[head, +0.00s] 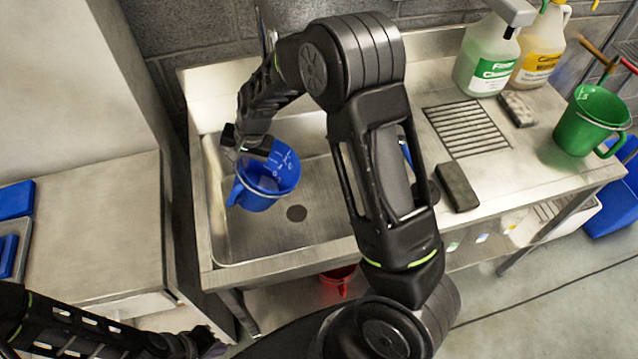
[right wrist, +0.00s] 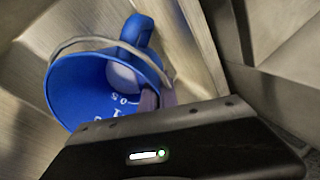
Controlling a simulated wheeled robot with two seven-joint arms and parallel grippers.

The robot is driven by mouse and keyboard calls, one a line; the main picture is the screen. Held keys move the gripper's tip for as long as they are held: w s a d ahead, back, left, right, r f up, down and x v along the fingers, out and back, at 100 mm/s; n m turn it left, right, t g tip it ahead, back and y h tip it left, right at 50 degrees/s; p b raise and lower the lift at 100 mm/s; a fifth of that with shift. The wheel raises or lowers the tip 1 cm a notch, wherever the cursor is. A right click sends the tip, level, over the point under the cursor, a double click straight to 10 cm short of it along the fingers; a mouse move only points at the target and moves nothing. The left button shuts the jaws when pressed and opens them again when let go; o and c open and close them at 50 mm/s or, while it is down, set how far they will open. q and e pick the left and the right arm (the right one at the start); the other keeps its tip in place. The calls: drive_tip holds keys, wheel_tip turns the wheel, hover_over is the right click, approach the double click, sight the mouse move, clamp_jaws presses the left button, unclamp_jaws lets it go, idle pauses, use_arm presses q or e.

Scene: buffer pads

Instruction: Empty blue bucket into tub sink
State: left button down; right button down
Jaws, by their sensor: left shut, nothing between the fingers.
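The blue bucket (head: 262,197), with white markings inside, hangs over the left part of the metal tub sink (head: 305,240). My right gripper (head: 247,148) is shut on its rim at the upper left. In the right wrist view the bucket (right wrist: 80,95) shows its open mouth, a blue side handle and a finger at the rim. A paler patch shows inside; I cannot tell whether it is liquid. The bucket looks somewhat tilted; nothing is seen pouring. My left gripper (head: 196,343) is shut and empty at the lower left, away from the sink.
A red bucket (head: 338,279) is below. My right arm hides the basin's right part.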

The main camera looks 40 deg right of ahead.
drive_tip(key=w+f+g+h, duration=0.1)
drive_tip(key=a+f+g+h, duration=0.1)
drive_tip(key=f, duration=0.1)
drive_tip(key=w+a+f+h, duration=0.1)
drive_tip(key=f, duration=0.1)
drive_tip(key=shift+w+a+f+g, duration=0.1)
drive_tip(key=shift+w+a+g, duration=0.1)
drive_tip(key=shift+w+g, duration=0.2)
drive_tip(key=shift+w+a+f+g+h+b, duration=0.15)
drive_tip(key=shift+f+g+h+b, duration=0.1)
drive_tip(key=shift+f+b, duration=0.1)
drive_tip(key=shift+w+a+f+g+h+b, duration=0.1)
drive_tip(key=shift+f+g+h+b, duration=0.05)
drive_tip(key=shift+f+g+b, duration=0.15)
idle(0.6)
